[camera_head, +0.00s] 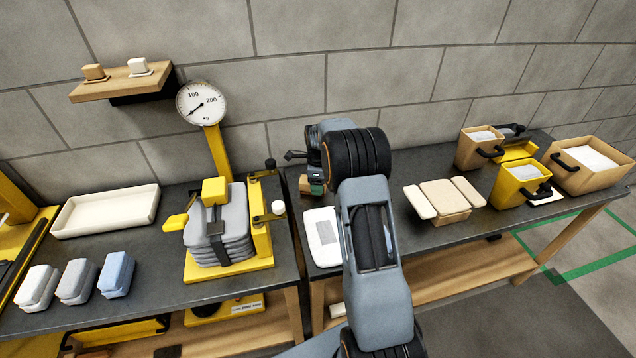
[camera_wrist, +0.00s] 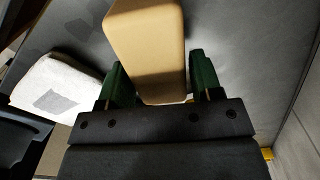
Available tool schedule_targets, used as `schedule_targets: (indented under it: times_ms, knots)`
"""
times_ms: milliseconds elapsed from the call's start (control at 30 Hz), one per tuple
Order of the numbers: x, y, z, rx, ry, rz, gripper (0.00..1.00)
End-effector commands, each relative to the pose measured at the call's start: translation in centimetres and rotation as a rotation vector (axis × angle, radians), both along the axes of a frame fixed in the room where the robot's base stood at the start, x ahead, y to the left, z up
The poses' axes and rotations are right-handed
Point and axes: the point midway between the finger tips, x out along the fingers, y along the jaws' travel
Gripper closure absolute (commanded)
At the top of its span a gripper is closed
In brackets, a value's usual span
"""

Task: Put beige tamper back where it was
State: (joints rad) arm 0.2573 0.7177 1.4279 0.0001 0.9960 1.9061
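My gripper (camera_wrist: 160,88) has green fingers on both sides of a beige block (camera_wrist: 147,40), and it appears shut on it. The block seems to be the beige tamper; its far end runs out of the top of the wrist view. In the head view, my gripper (camera_head: 312,187) is low over the left end of the right-hand table, behind a white pad with a grey patch (camera_head: 322,240). My arm hides part of it there, and the held block shows only as a small brownish patch. The pad also shows in the wrist view (camera_wrist: 75,78), left of the fingers.
A wall shelf (camera_head: 118,86) carries a tan block (camera_head: 94,72) and a white block (camera_head: 138,66). A yellow scale (camera_head: 228,270) with stacked grey bags stands left.

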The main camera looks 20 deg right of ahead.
Motion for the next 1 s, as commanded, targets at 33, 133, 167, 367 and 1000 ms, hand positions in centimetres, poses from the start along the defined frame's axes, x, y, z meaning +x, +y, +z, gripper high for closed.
schedule_targets:
  times_ms: [33, 133, 167, 367, 1000]
  knots:
    - [0.0, 0.0, 0.0, 0.000, 0.000, 0.000, 0.36]
    - [0.0, 0.0, 0.0, 0.000, 0.000, 0.000, 0.27]
    - [0.0, 0.0, 0.0, 0.000, 0.000, 0.000, 0.27]
    - [0.0, 0.0, 0.1, 0.000, 0.000, 0.000, 0.27]
    - [0.0, 0.0, 9.9, -0.001, -0.003, 0.000, 0.27]
